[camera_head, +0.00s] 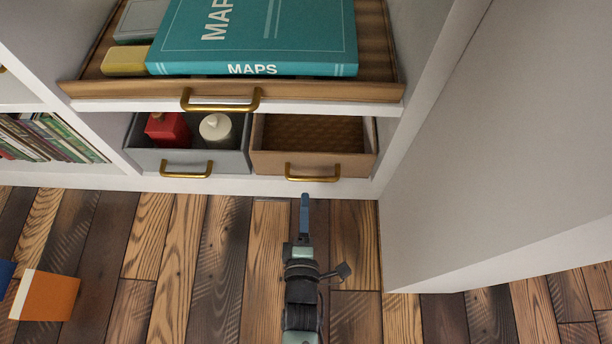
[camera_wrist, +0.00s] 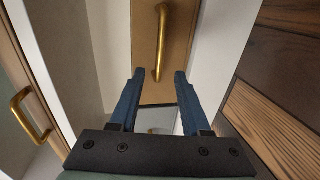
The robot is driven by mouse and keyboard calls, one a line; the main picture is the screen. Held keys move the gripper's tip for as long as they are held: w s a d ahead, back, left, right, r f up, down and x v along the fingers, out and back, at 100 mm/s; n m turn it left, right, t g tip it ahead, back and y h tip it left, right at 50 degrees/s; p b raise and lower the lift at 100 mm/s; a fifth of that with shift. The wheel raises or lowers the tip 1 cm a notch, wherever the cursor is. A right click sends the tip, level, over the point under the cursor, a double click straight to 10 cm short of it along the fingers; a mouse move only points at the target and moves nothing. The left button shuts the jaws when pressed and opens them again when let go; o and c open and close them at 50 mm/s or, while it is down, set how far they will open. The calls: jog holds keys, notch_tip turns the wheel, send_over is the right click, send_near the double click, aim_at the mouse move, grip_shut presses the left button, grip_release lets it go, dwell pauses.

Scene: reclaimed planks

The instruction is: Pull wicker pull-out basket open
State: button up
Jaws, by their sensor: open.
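The wicker pull-out basket (camera_head: 272,162) is the tan box with a woven inside, in the lower right compartment of the white shelf unit. Its front sits close to the shelf's front edge. Its gold handle (camera_head: 312,179) also shows in the wrist view (camera_wrist: 162,35), upright against the tan front (camera_wrist: 145,25). My gripper (camera_head: 304,199) is just in front of and below that handle, over the floor. In the wrist view its blue fingers (camera_wrist: 157,76) are apart, with the handle's lower end showing between their tips. Contact cannot be made out.
A grey box (camera_head: 230,162) with its own gold handle (camera_head: 186,175) holds a red bottle (camera_head: 168,129) and a white one (camera_head: 215,129). Above, a wooden tray (camera_head: 330,91) holds a teal MAPS book (camera_head: 255,40). A white panel (camera_head: 480,170) stands right. An orange box (camera_head: 47,297) lies on the floor.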

aim_at(306, 178)
jog(key=b+x, duration=0.4)
jog(key=x, duration=0.5)
jog(key=shift+s, duration=0.1)
grip_shut()
dwell(1.1)
